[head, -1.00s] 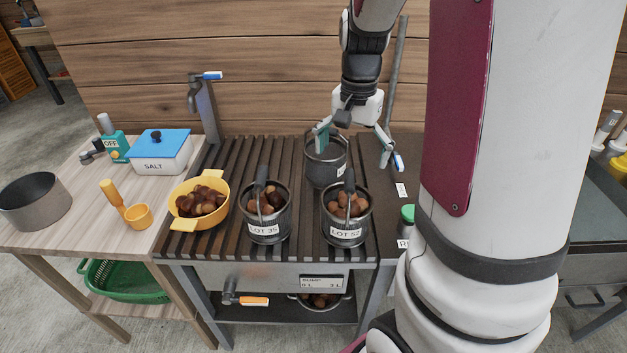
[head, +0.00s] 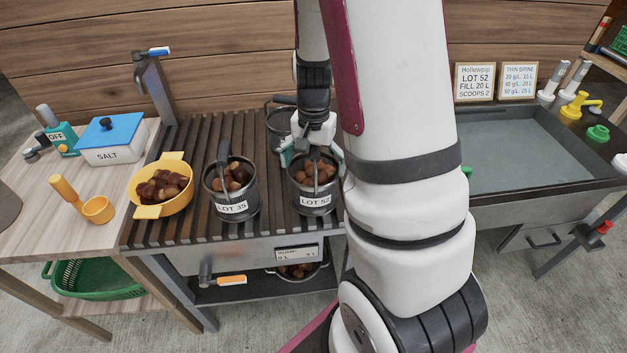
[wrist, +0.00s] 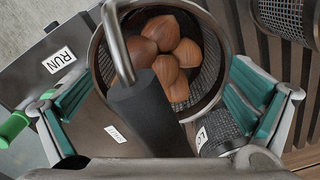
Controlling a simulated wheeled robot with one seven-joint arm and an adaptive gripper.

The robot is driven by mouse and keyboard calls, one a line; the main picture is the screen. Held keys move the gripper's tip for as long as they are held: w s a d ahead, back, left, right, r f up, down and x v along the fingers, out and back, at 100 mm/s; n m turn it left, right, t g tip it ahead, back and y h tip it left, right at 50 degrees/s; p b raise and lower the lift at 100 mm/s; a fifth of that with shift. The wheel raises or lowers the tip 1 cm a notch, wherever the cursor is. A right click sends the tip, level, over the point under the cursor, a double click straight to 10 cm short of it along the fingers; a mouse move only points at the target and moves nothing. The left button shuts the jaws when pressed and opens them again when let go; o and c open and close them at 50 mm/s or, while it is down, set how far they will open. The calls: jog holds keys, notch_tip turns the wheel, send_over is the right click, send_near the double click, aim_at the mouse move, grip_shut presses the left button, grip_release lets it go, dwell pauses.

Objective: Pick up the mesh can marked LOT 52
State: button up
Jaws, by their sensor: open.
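The dark mesh can marked LOT 52 (head: 314,203) stands upright on the slatted rack in the head view, with brown nuts inside. Its raised handle has a thick black grip. My gripper (head: 312,155) is open above this can, at the handle. In the wrist view the can (wrist: 207,62) lies below my open gripper (wrist: 160,108), and the black handle grip (wrist: 150,118) is between the two teal fingers, touching neither as far as I can see.
A similar can marked LOT 35 (head: 232,208) stands just left. Another mesh can (head: 277,122) is behind, partly hidden by my arm. A yellow colander (head: 145,211) of nuts and a salt box (head: 112,152) stand farther left. A sink basin (head: 540,150) is at right.

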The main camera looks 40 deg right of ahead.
jog(key=shift+f, duration=0.5)
jog(key=c, duration=1.5)
jog(key=shift+o, duration=0.2)
jog(key=shift+r, duration=0.15)
